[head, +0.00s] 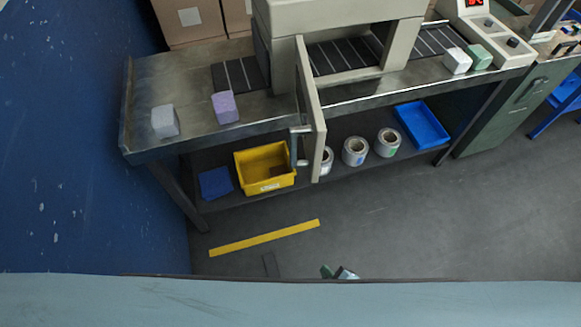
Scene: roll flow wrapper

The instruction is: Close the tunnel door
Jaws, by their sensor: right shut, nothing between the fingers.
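The tunnel (330,12) is a beige housing over the dark slatted conveyor on the metal bench. Its tunnel door (309,95) is a beige panel that stands open. It juts out from the tunnel front past the bench edge and shows almost edge-on. A grey bar handle (297,146) is on its left face near the free end. My right gripper (342,272) shows only as a small grey-green tip at the bottom centre. It is shut and empty, well apart from the door. A pale blue-grey band hides the rest of it. My left gripper is not in view.
The bench (185,85) carries a grey block (165,121), a purple block (225,107), a white block (457,61) and a green block (478,57). A yellow bin (264,167), several rolls and a blue tray (421,125) sit below.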

